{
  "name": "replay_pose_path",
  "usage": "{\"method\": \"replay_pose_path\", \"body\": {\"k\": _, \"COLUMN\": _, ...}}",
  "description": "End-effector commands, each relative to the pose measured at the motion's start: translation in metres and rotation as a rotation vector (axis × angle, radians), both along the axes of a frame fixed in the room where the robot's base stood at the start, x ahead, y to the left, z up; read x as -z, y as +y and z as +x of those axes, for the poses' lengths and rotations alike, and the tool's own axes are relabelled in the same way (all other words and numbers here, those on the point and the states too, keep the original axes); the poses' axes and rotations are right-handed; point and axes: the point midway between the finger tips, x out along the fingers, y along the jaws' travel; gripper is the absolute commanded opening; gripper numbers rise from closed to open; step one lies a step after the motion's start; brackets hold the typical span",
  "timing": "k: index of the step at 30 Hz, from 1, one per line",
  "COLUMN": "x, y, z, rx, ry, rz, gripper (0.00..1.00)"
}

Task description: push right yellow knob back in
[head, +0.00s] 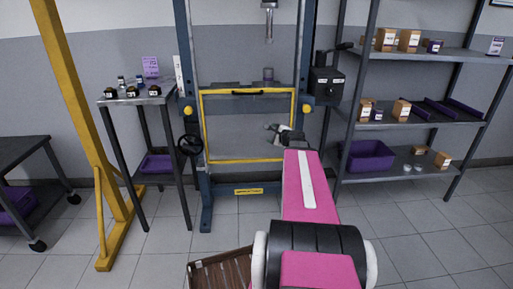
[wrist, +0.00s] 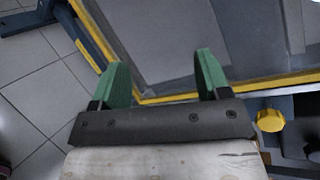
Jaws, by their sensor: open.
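The right yellow knob (head: 306,109) sits on the blue right post of the press, beside the upper right part of the yellow-framed guard (head: 248,161). In the wrist view, the yellow knob (wrist: 270,119) shows at the right, outside the fingers, on a dark post beyond the guard's yellow edge. How far it sticks out is not clear. My gripper (head: 272,131) is in front of the guard, lower and left of the knob. Its two green fingers (wrist: 161,78) are spread apart with nothing between them. They appear apart from the knob.
A left yellow knob (head: 187,110) is on the other post. A black handwheel (head: 190,145) is beside it. A dark control box (head: 326,82) is right of the right knob. Shelves (head: 415,120) stand right, a small table (head: 138,100) left. A brown slatted crate (head: 222,272) lies in front.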

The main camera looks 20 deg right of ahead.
Motion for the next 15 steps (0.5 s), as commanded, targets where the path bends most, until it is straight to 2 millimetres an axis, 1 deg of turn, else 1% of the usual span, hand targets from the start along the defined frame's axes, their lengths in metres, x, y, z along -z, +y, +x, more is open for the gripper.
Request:
{"method": "replay_pose_path", "body": {"k": 1, "x": 0.004, "y": 0.009, "z": -0.001, "rx": -0.024, "ry": 0.011, "rz": -0.024, "gripper": 0.70}}
{"method": "replay_pose_path", "body": {"k": 9, "x": 0.025, "y": 0.049, "z": -0.006, "rx": -0.160, "ry": 0.070, "rz": -0.162, "gripper": 0.70}}
{"method": "replay_pose_path", "body": {"k": 15, "x": 0.039, "y": 0.072, "z": -0.011, "rx": -0.248, "ry": 0.107, "rz": -0.250, "gripper": 0.70}}
